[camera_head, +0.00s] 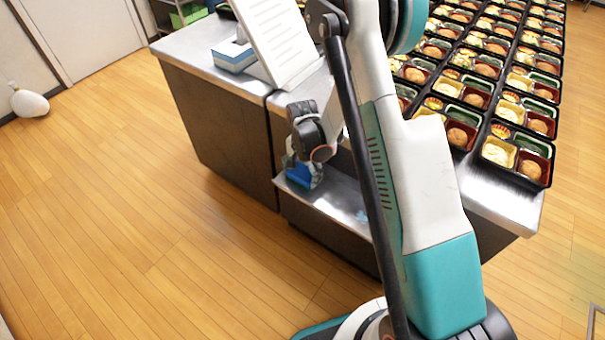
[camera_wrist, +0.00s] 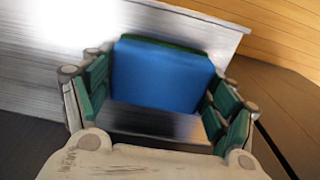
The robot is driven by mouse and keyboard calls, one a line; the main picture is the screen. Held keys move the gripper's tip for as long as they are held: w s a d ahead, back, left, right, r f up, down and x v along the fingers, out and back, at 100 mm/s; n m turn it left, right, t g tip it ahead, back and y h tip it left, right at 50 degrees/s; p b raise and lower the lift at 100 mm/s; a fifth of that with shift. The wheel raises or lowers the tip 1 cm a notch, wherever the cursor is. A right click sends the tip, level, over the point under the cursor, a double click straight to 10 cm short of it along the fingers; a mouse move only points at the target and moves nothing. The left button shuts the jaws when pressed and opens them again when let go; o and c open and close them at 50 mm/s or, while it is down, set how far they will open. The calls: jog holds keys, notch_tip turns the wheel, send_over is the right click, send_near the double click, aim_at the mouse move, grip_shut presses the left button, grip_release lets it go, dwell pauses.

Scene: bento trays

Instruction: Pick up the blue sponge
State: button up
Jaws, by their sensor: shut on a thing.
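The blue sponge (camera_head: 302,181) is between the fingers of my gripper (camera_head: 303,172), at the low metal shelf in the head view. In the wrist view the blue sponge (camera_wrist: 162,77) is a broad blue block with a dark green layer along its far edge. The green-padded fingers of my gripper (camera_wrist: 158,85) are shut on it from left and right. Bare shiny metal shows on the near side of the sponge. I cannot tell if the sponge still touches the shelf.
The low metal shelf (camera_head: 338,197) projects from the dark counter front, with a small light blue patch (camera_head: 362,216) on it. Above stand a white document stand (camera_head: 272,40) and a blue-white box (camera_head: 233,56). Rows of bento trays (camera_head: 517,178) fill the right.

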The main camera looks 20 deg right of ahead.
aim_at(303, 172)
notch_tip(303, 172, up, 20)
jog(key=p, duration=0.7)
jog(key=shift+f, duration=0.15)
